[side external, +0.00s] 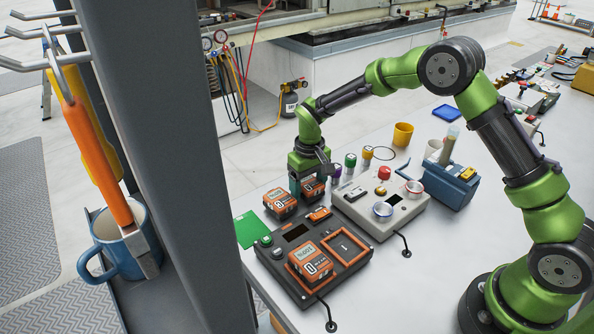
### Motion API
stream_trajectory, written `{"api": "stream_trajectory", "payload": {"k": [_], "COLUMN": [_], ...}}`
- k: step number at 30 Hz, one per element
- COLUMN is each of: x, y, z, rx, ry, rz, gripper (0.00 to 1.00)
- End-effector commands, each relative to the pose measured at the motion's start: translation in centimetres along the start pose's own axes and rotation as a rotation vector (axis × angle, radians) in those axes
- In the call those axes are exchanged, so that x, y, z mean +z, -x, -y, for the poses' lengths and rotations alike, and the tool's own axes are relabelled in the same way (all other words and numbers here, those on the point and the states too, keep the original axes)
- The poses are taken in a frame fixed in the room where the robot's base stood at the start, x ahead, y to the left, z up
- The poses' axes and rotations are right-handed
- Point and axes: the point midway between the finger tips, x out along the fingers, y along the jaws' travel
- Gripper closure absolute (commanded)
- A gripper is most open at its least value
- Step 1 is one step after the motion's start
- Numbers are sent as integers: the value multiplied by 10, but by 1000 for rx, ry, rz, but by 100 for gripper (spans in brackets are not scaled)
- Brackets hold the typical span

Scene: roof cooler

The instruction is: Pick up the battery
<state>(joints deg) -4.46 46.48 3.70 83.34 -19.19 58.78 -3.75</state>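My gripper (308,178) points down over an orange and black battery (314,189) on the far side of the charger. The gripper's lower part overlaps this battery, and its fingertips are too small and covered to tell whether they touch it. A second orange and black battery (280,203) sits to the left of it, apart from the gripper. A third battery (312,262) with a label sits on the left bay of the dark charger (285,285). The charger's orange-framed right bay (345,247) looks empty.
A grey device (355,212) with red and clear round parts stands right of the charger. Small coloured-capped bottles (350,162), a yellow cup (403,134) and a blue box (452,184) stand behind. A green sheet (251,229) lies left. A grey post (165,150) stands in the foreground.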

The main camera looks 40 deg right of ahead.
Motion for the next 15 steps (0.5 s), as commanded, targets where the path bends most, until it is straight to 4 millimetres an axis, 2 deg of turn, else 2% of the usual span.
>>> {"api": "stream_trajectory", "payload": {"k": [1, 10, 11, 15], "x": [0, 0, -1, -1], "y": [0, 1, 1, 1], "z": [0, 0, 0, 0], "rx": [0, 0, 0, 0], "ry": [0, 0, 0, 0], "rz": [0, -1, -3, -3], "gripper": [34, 80, 82, 82]}}
